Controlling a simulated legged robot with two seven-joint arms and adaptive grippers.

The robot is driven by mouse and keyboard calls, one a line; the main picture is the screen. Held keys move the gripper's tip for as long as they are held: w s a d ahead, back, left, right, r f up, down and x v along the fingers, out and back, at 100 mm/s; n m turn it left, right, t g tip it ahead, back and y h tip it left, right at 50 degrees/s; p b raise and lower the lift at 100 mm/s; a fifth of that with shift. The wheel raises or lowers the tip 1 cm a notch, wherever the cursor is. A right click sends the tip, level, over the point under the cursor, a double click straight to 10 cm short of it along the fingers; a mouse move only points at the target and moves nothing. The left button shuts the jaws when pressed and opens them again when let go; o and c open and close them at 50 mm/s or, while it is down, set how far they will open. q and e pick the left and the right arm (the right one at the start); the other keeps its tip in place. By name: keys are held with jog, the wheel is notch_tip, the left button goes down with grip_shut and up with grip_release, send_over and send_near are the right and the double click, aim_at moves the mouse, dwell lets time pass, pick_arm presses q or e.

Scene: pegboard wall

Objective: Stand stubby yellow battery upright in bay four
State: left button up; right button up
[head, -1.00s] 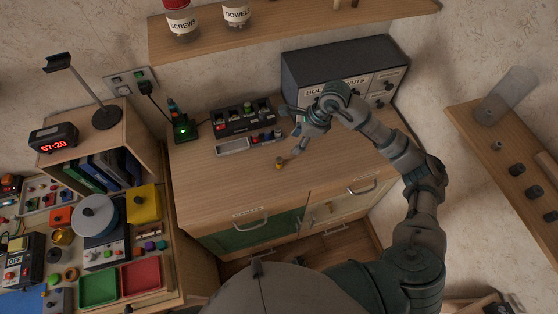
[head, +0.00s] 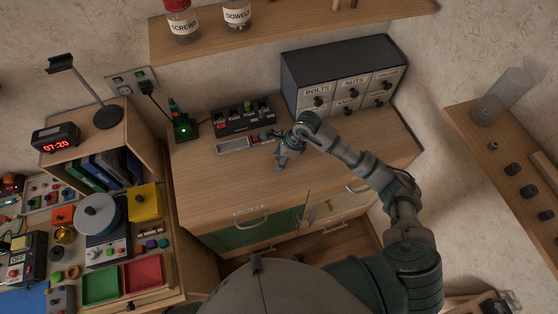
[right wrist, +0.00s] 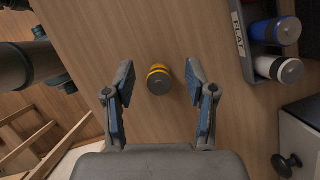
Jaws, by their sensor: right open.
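In the head view my right gripper (head: 280,157) is low over the cabinet top and hides the battery. The dark charger (head: 242,117) with several bays stands behind and left of the gripper; its bay numbers are too small to read. My left gripper is not in view.
A tray marked FLAT (right wrist: 243,40) holds a blue battery (right wrist: 286,31) and a white battery (right wrist: 287,70) right of the gripper in the wrist view. A drawer unit (head: 340,75) stands behind my right arm. The front cabinet top (head: 225,180) is clear.

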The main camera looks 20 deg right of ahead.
grip_shut()
